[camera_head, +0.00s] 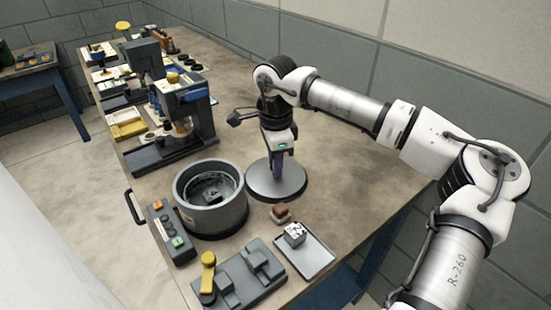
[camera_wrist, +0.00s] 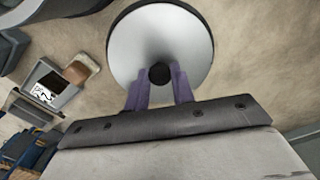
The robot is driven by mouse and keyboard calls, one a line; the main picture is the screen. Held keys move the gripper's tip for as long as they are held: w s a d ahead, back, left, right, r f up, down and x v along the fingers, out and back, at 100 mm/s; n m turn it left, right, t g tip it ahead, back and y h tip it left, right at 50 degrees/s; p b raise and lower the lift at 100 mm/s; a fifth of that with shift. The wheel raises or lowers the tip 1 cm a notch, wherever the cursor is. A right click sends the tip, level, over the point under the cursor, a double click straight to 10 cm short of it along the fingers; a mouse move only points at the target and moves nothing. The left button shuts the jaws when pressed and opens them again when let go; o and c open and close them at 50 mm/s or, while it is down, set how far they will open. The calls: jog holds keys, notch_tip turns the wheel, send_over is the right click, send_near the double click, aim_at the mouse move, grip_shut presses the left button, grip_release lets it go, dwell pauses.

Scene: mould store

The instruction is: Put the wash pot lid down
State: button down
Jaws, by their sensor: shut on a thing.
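The wash pot lid (camera_head: 262,183) is a round grey disc with a dark rim, at or just above the bench, to the right of the wash pot. It also shows in the wrist view (camera_wrist: 190,40) as a pale disc with a dark knob (camera_wrist: 160,74) at its middle. My gripper (camera_head: 283,180) points down over the lid; in the wrist view its purple fingers (camera_wrist: 160,88) are closed on the knob. I cannot tell whether the lid touches the bench. The wash pot (camera_head: 208,222) is a grey round tub, open at the top, with a dark block inside.
A control box (camera_head: 168,232) with coloured buttons stands left of the pot. A grey fixture with a yellow-knobbed lever (camera_head: 208,262) and a tray (camera_head: 306,262) with a marked cube (camera_head: 294,234) are in front. A press (camera_head: 185,110) stands behind. Bench right of the lid is clear.

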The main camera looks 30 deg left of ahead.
jog(key=shift+f, duration=0.2)
jog(key=c, duration=1.2)
grip_release()
jog(key=shift+r, duration=0.1)
notch_tip(320, 180, up, 12)
jog(key=shift+r+b, duration=0.2)
jog(key=shift+b, duration=0.4)
